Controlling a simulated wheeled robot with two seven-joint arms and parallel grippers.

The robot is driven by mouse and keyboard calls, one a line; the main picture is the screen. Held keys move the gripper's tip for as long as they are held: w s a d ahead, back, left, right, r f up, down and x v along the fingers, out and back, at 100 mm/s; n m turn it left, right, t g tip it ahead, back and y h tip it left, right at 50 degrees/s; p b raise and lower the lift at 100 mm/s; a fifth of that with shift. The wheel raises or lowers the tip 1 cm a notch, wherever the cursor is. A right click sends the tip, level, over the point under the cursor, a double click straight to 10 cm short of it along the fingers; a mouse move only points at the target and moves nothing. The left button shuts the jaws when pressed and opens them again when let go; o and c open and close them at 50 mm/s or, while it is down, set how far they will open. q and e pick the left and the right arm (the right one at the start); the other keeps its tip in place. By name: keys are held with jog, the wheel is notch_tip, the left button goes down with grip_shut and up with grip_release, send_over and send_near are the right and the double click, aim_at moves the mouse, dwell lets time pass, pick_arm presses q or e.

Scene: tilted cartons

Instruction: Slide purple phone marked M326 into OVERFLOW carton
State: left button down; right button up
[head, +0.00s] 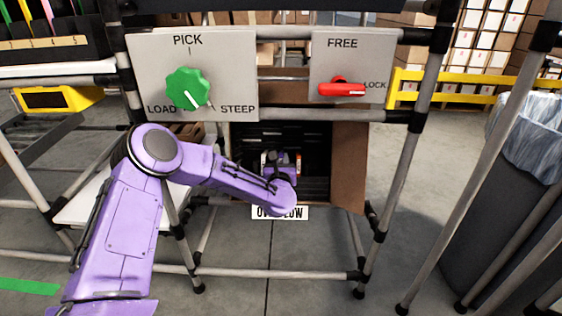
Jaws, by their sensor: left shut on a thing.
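The OVERFLOW carton (349,165) is a brown, tilted carton in the middle of the rack, with its open side facing me and dark slats or dividers inside. Its white label (301,213) below is partly covered by my arm. My purple left arm comes in from the left and bends at the carton's front. My left gripper (283,162) is at the carton's opening, small and mostly hidden by my wrist. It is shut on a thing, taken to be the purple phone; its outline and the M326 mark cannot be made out. My right gripper is not in view.
A panel with a green knob (188,88) marked PICK, LOAD and STEEP is above left. A red lever (341,89) on the FREE/LOCK panel points toward LOCK. Grey rack posts (402,165) flank the carton. A grey bin (497,200) with a bag stands at right.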

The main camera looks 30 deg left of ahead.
pick_arm(q)
jog(key=shift+w+a+f+b, duration=0.15)
jog(key=shift+w+a+b, duration=0.05)
jog(key=shift+w+b, duration=0.15)
dwell(0.4)
jog(key=c, duration=0.9)
grip_release()
jog(key=shift+c, duration=0.2)
jog(key=shift+s, duration=0.1)
jog(key=shift+s+d+r+p, duration=0.2)
jog(key=shift+p, duration=0.15)
jog(key=s+d+r+p, duration=0.3)
jog(key=s+d, duration=0.1)
jog(key=s, duration=0.2)
jog(key=shift+s+r+p, duration=0.15)
jog(key=shift+s+p, duration=0.1)
jog(key=shift+p, duration=0.1)
